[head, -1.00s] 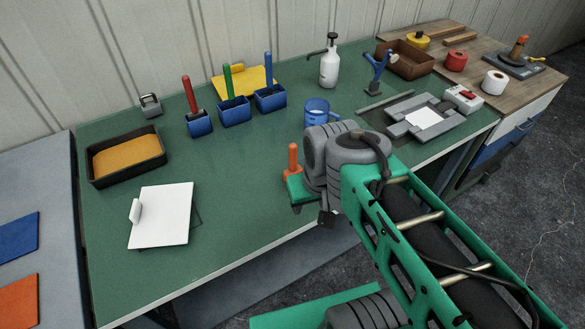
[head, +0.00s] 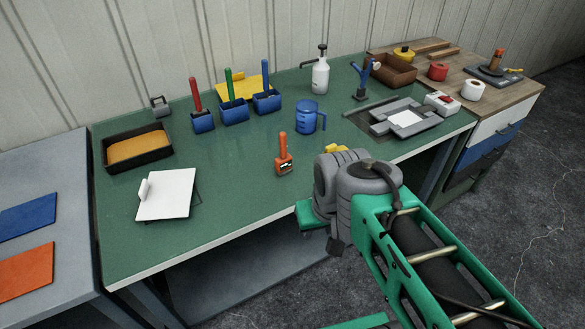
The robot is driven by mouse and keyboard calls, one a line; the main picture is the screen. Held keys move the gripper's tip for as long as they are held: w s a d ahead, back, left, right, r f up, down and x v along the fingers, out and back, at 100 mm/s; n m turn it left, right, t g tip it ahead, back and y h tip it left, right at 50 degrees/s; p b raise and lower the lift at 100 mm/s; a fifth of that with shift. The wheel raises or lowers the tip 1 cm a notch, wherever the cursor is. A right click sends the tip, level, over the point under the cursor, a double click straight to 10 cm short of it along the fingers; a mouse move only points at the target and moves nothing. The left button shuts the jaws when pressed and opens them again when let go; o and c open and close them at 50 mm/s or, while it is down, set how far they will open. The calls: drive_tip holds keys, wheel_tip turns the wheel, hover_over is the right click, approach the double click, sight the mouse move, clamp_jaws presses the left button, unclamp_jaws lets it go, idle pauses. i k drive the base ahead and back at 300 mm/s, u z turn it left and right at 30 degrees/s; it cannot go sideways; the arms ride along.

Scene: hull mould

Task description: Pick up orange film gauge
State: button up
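The orange film gauge (head: 284,163) stands upright on the green bench top near its front edge. It has a slim orange handle above a wider orange block with a small dark and pale marking on its face. All of it is visible and nothing is touching it. My folded arm, with grey joints and green links, is just right of and in front of it, with a clear gap between. I cannot make out my gripper's fingers in the head view; no fingertips show beside the gauge.
A blue jug (head: 308,117) stands behind the gauge. A yellow item (head: 335,149) is partly hidden by my arm. A white board (head: 166,194) and a black tray (head: 137,149) lie left. Blue holders (head: 235,111) are at the back. Bench around the gauge's left is clear.

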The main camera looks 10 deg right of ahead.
sight(283, 163)
drive_tip(key=z, duration=0.75)
drive_tip(key=i, duration=0.9)
drive_tip(key=u, duration=3.4)
